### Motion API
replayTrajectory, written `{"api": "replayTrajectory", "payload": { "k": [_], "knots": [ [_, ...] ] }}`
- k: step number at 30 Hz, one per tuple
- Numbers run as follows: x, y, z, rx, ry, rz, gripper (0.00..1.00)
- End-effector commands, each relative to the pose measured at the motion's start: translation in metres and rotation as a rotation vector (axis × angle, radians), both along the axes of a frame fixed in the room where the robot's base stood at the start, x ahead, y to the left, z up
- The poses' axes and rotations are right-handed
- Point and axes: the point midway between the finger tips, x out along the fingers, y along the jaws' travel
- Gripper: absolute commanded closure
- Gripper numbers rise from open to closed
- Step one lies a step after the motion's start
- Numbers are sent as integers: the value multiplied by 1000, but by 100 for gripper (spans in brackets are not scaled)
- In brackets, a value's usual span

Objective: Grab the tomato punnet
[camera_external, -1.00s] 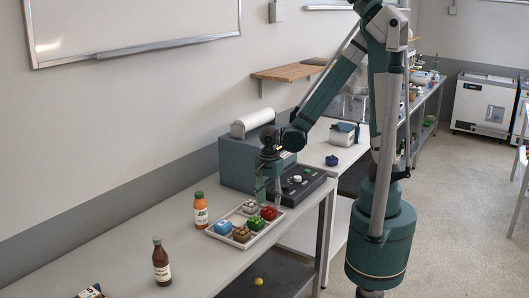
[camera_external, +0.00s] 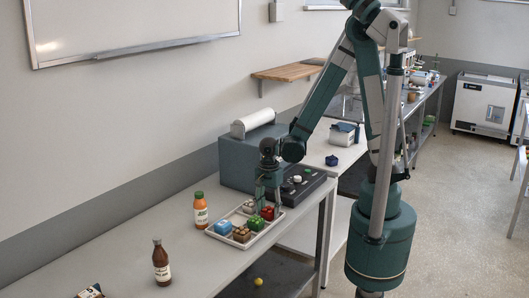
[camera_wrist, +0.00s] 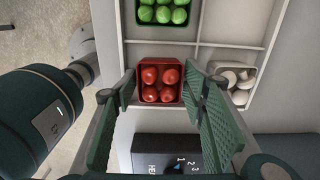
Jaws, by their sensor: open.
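The tomato punnet (camera_wrist: 159,80) is a red container of several red tomatoes in the wrist view, in a compartment at the tray's edge. It also shows in the external view (camera_external: 267,213). My gripper (camera_wrist: 163,92) is open, with one green finger pad on each side of the punnet. In the wrist view the punnet appears between the fingertips, and I cannot tell whether they touch it. In the external view my gripper (camera_external: 268,208) is low over the tray (camera_external: 222,238), and its fingers partly hide the punnet.
A green punnet (camera_wrist: 163,12) and a punnet of white pieces (camera_wrist: 236,80) sit close by in the tray. A dark control panel (camera_external: 305,187) and a grey machine (camera_external: 237,163) stand behind. Bottles (camera_external: 200,211) stand to the left.

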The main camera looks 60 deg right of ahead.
Motion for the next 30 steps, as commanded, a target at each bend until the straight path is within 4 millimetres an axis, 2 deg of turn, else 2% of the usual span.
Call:
{"api": "replayTrajectory", "payload": {
  "k": [21,26,30],
  "knots": [
    [0,0,-4,0,0,0,57],
    [0,0,-4,0,0,0,78],
    [0,0,-4,0,0,0,78]
  ]
}}
